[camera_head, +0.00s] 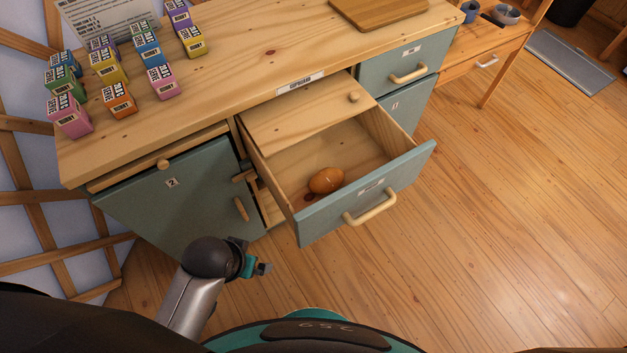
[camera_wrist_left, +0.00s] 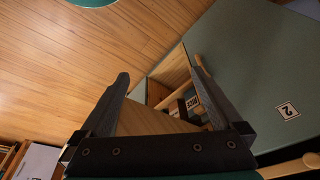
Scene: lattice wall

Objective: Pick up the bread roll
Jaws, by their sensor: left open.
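The bread roll (camera_head: 326,180) is a small orange-brown oval. It lies on the floor of the open drawer (camera_head: 375,198), near the drawer's front panel. My left gripper (camera_head: 262,268) is in front of the cabinet, below and to the left of the drawer, apart from the roll. In the left wrist view the gripper (camera_wrist_left: 160,82) has its two dark fingers spread with nothing held between them. The roll does not show in the left wrist view. My right gripper is in neither view.
A blue-grey cabinet door (camera_head: 178,200) marked 2 stands left of the drawer. Several small colored boxes (camera_head: 120,98) and a wooden board (camera_head: 380,8) are on the countertop (camera_head: 235,80). The wooden floor (camera_head: 470,260) to the right is clear.

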